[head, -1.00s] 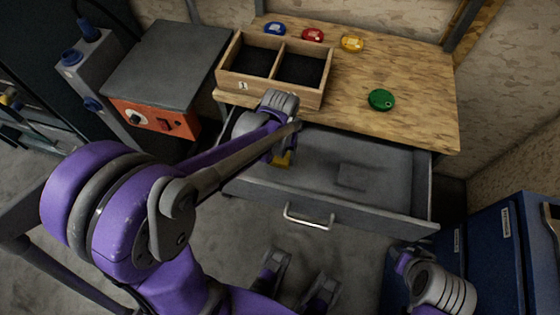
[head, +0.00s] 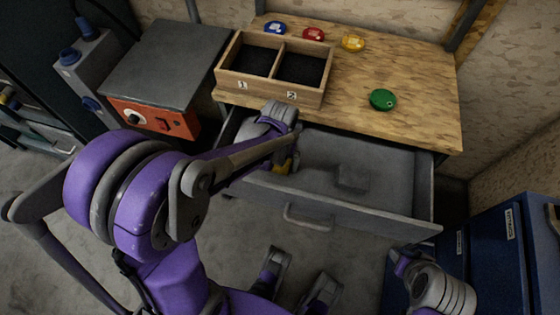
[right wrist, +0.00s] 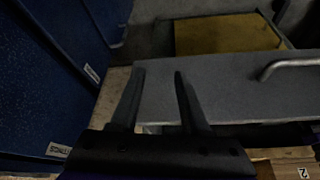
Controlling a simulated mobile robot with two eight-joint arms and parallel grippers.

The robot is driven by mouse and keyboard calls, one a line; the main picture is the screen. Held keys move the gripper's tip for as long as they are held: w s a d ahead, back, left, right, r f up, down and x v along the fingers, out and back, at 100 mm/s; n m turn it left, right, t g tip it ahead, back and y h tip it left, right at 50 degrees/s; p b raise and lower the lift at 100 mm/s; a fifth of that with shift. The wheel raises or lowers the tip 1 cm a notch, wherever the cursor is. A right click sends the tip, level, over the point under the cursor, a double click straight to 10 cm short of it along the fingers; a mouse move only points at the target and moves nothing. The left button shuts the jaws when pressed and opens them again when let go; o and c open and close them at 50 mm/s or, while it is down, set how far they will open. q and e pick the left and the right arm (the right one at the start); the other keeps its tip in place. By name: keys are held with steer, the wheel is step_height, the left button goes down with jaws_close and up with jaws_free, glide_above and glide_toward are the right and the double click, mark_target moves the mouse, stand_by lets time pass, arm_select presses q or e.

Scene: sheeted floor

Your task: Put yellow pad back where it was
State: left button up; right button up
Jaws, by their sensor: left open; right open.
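A round yellow pad (head: 352,43) lies at the back of the wooden tabletop, right of a red pad. My right gripper is open and empty in the right wrist view (right wrist: 158,85), in front of the grey drawer front (right wrist: 225,90).
Blue (head: 275,28), red (head: 313,34) and green (head: 382,99) round pads lie on the tabletop (head: 420,75). A two-compartment wooden box (head: 232,82), labelled 1 and 2, looks empty. Blue cabinets (head: 500,250) stand at right. A yellow surface (right wrist: 225,33) in the right wrist view is unidentified.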

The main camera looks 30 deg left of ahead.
mark_target(280, 163)
arm_select(q)
steer(key=shift+r, duration=0.2)
step_height(280, 163, up, 12)
steer(key=p, duration=0.2)
steer(key=shift+p, duration=0.4)
